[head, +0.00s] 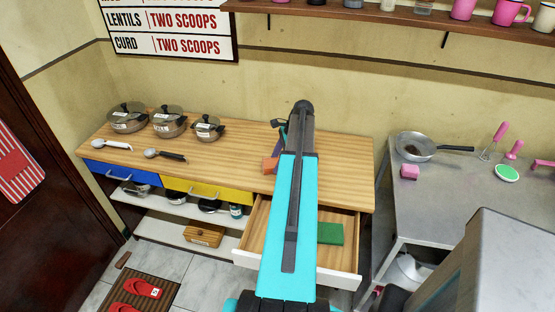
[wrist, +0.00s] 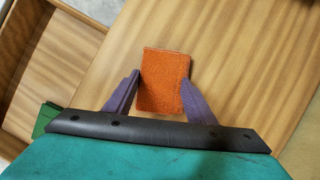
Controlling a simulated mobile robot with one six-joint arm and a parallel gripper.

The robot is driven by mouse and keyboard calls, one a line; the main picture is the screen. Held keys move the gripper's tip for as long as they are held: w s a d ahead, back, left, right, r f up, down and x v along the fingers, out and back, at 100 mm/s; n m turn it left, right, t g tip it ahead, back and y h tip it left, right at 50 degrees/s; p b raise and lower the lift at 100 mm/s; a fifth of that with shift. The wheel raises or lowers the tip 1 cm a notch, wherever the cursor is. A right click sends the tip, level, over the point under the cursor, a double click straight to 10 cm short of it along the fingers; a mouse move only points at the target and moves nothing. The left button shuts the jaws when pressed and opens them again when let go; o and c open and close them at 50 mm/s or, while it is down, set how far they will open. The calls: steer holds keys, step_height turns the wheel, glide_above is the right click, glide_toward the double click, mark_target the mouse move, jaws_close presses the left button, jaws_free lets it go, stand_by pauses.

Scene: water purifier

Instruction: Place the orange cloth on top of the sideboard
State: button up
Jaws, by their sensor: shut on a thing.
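The orange cloth (wrist: 162,80) is a small folded rectangle between the two purple fingers of my gripper (wrist: 160,95) in the wrist view. My gripper is shut on it. In the head view the cloth (head: 270,164) shows just left of my arm, over the wooden top of the sideboard (head: 232,150). I cannot tell whether the cloth touches the top. My arm hides part of the sideboard top and most of the gripper in the head view.
An open drawer (head: 262,222) holds a green block (head: 330,233). A metal table (head: 450,200) with a pan (head: 425,147) stands at right. The top's middle is clear.

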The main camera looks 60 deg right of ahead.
steer(key=shift+f, duration=0.1)
steer(key=o, duration=1)
steer(key=shift+b+v, duration=1.65)
steer(key=shift+v, duration=4.5)
steer(key=shift+w, duration=0.1)
